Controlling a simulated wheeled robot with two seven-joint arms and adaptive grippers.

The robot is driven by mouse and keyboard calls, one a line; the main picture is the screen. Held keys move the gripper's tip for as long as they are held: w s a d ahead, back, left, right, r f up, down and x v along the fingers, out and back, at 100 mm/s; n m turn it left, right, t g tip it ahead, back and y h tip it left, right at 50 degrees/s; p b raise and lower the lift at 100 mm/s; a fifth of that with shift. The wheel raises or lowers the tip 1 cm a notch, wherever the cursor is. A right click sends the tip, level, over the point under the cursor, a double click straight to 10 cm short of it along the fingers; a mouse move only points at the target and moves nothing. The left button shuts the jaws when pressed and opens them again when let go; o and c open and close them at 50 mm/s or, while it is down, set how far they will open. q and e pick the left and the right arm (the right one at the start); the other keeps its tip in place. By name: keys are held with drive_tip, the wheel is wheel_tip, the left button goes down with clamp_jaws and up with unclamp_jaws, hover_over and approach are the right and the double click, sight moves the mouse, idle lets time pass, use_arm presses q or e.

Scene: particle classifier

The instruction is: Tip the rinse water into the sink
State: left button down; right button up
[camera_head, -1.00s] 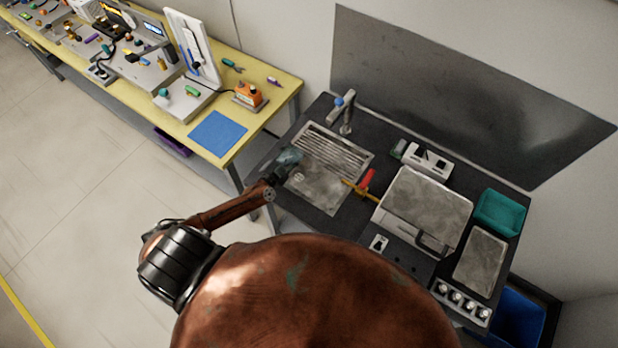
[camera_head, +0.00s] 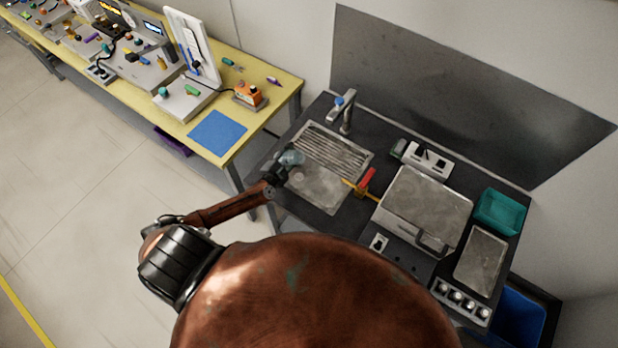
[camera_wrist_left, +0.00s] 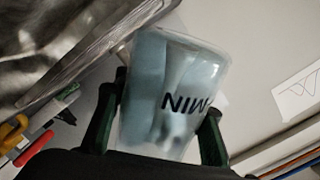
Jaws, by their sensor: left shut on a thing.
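My left gripper (camera_head: 282,169) is shut on a clear beaker (camera_head: 291,158) with bluish contents, at the left edge of the metal sink (camera_head: 318,188). In the left wrist view, the fingers of my left gripper (camera_wrist_left: 160,128) sit on both sides of the beaker (camera_wrist_left: 178,85), which has dark lettering and looks tilted. The water level and any pouring cannot be made out. The sink has a ridged part under the tap (camera_head: 346,118) and a smooth part nearer me. My right gripper is not in view.
A red and yellow tool (camera_head: 364,184) lies at the sink's right edge. Right of it stand a grey metal box (camera_head: 424,207), a teal tray (camera_head: 499,212) and a flat metal tray (camera_head: 481,260). A cluttered yellow bench (camera_head: 270,98) stands to the left.

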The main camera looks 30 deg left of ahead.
use_arm(q)
drive_tip(key=shift+a, duration=0.15)
drive_tip(key=shift+w+f, duration=0.1)
drive_tip(key=shift+m, duration=0.3)
drive_tip(key=shift+f+m+b, duration=0.3)
drive_tip(key=shift+f+b, duration=0.15)
drive_tip(key=shift+b, duration=0.15)
drive_tip(key=shift+s+a+y, duration=0.1)
drive_tip(key=shift+s+y, duration=0.1)
drive_tip(key=shift+y, duration=0.1)
